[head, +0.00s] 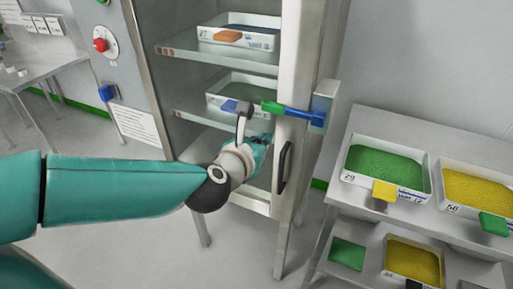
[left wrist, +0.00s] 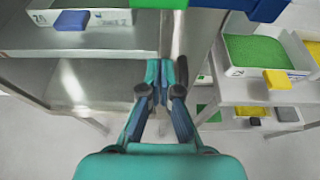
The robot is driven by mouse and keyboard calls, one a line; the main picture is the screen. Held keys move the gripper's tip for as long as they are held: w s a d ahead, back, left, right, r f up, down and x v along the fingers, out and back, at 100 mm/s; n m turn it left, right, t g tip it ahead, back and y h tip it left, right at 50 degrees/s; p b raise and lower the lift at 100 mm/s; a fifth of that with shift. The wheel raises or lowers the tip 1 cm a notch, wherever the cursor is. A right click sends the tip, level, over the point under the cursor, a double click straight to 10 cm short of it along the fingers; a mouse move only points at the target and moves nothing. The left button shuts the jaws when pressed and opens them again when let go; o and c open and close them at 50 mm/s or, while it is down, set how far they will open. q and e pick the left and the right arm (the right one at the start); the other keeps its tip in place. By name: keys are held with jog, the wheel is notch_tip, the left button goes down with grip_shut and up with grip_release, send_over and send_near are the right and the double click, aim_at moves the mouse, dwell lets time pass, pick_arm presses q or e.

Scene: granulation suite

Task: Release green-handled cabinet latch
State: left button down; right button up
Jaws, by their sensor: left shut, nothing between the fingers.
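The cabinet latch is a blue bar (head: 302,115) with a green handle (head: 272,108) at its left end. It lies roughly level across the right front edge of the cabinet (head: 293,60), at a metal bracket (head: 323,103). My left gripper (head: 262,145) is shut and empty, below the green handle in the head view and apart from it. In the left wrist view the closed fingertips (left wrist: 160,68) point forward beside the cabinet's edge. The green handle (left wrist: 160,3) and blue bar (left wrist: 260,9) are cut off at the top there. My right gripper is not in view.
A black door handle (head: 284,167) sits below the latch. Cabinet shelves hold white trays, one with an orange block (head: 228,36). A rack (head: 365,118) at the right carries trays of green and yellow granules. A control panel (head: 103,40) stands left of the cabinet.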

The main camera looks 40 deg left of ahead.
aim_at(277, 117)
pick_arm(q)
jog(key=x, duration=0.4)
jog(key=shift+f, duration=0.15)
notch_tip(277, 117, up, 4)
jog(key=p, duration=0.3)
jog(key=shift+w, duration=0.15)
jog(key=shift+d, duration=0.1)
